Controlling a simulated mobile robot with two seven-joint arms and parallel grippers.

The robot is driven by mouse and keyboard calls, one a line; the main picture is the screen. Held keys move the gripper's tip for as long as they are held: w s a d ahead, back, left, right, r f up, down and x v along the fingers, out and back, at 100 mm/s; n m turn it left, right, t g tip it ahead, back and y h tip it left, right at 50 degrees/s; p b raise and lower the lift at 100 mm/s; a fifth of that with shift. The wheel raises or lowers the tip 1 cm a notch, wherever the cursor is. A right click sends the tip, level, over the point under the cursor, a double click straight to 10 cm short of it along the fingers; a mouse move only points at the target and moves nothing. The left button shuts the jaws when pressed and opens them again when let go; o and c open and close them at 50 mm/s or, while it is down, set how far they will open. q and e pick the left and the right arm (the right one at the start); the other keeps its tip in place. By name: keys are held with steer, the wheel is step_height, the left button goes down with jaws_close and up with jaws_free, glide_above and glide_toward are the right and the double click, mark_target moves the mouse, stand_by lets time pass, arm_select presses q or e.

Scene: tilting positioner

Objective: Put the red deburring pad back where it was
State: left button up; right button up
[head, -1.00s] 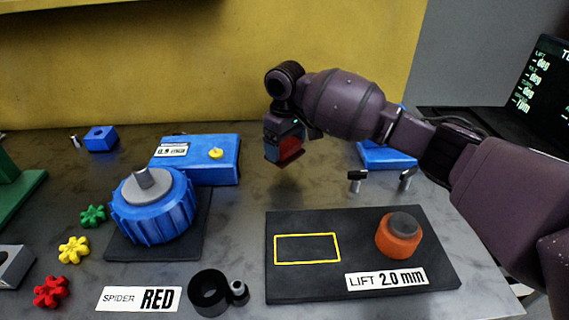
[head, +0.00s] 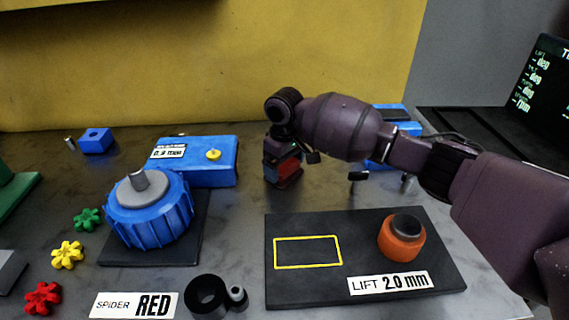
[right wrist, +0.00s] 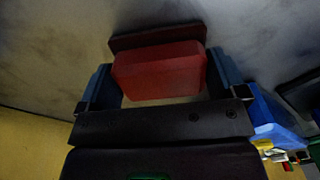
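The red deburring pad (head: 289,169), a red block with a darker plate at its far end, is in my right gripper (head: 284,160), behind the black board. In the right wrist view, the red pad (right wrist: 160,71) fills the space between the two blue fingers of the right gripper (right wrist: 160,75), its sides meeting their tips. The pad points down, at or just above the grey bench; I cannot tell if it touches. A yellow rectangle outline (head: 275,252) on the black board (head: 345,222) is empty. My left gripper is not in view.
An orange knob-like piece (head: 401,240) and a "LIFT 2.0 mm" label sit on the board. A blue ribbed positioner (head: 150,215) and blue box (head: 205,172) stand left. Small dark-topped posts (head: 358,177) stand right of the gripper. The bench (head: 245,215) between is clear.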

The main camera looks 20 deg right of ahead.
steer(key=shift+o, duration=0.6)
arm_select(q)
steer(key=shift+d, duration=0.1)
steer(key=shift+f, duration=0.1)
arm_select(e)
steer(key=shift+r, duration=0.15)
arm_select(q)
steer(key=p, duration=0.1)
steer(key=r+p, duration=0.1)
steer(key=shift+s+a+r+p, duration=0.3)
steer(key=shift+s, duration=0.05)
arm_select(e)
step_height(320, 180, up, 12)
